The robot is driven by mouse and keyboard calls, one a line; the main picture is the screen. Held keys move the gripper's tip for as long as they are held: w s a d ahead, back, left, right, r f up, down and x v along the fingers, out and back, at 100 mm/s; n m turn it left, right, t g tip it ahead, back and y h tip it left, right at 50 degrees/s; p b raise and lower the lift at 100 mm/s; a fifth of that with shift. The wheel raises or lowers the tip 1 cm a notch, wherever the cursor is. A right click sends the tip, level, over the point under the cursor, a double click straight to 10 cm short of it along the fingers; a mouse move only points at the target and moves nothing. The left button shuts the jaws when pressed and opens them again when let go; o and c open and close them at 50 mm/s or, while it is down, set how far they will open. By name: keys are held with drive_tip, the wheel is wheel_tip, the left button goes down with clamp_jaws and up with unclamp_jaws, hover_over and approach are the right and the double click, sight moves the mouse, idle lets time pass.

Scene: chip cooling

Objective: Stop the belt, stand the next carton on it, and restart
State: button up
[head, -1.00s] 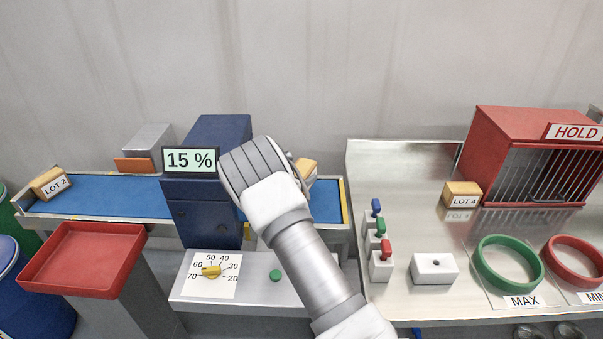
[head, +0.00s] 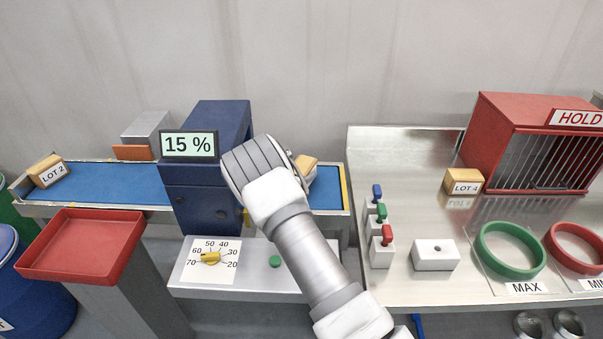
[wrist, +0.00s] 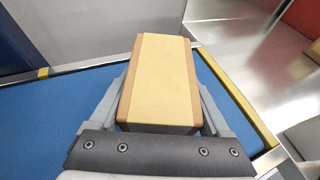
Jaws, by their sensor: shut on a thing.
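My gripper (wrist: 160,112) is shut on a tan carton (wrist: 158,75), with one finger on each side of it, over the blue belt (wrist: 60,112) near its right end. I cannot tell whether the carton touches the belt. In the head view my wrist hides most of this carton (head: 306,164). The LOT 2 carton (head: 47,171) stands on the left end of the belt. The LOT 4 carton (head: 463,183) stands on the steel bench. A green button (head: 275,262) and a yellow dial (head: 210,258) are on the grey panel in front of the belt.
A blue housing (head: 215,205) with a 15 % display (head: 189,145) spans the belt. A red tray (head: 80,247) stands front left. The bench holds coloured switches (head: 381,235), a white block (head: 435,256), green and red rings (head: 512,252), and the red HOLD cage (head: 530,115).

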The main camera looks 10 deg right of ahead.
drive_tip(key=shift+f+b, duration=0.5)
drive_tip(key=o, duration=1.4)
drive_tip(key=b+v, duration=0.1)
drive_tip(key=v, duration=1.6)
drive_tip(key=s+d+r+m+g, duration=0.6)
drive_tip(key=s+d+r+m, duration=0.8)
drive_tip(key=s+m, duration=0.1)
drive_tip(key=s+a+r+m+y, duration=0.1)
drive_tip(key=s+r+m+y, duration=0.1)
drive_tip(key=s+m, duration=0.2)
drive_tip(key=s+a+r+m+y, duration=0.2)
drive_tip(key=s+m, duration=0.3)
drive_tip(key=s, duration=0.5)
drive_tip(key=s+a+r+m+y, duration=0.2)
drive_tip(key=s+r+m+y, duration=0.1)
drive_tip(key=s+m, duration=0.2)
drive_tip(key=shift+s+r+y, duration=0.2)
drive_tip(key=shift+s+y, duration=0.1)
drive_tip(key=shift+s, duration=0.9)
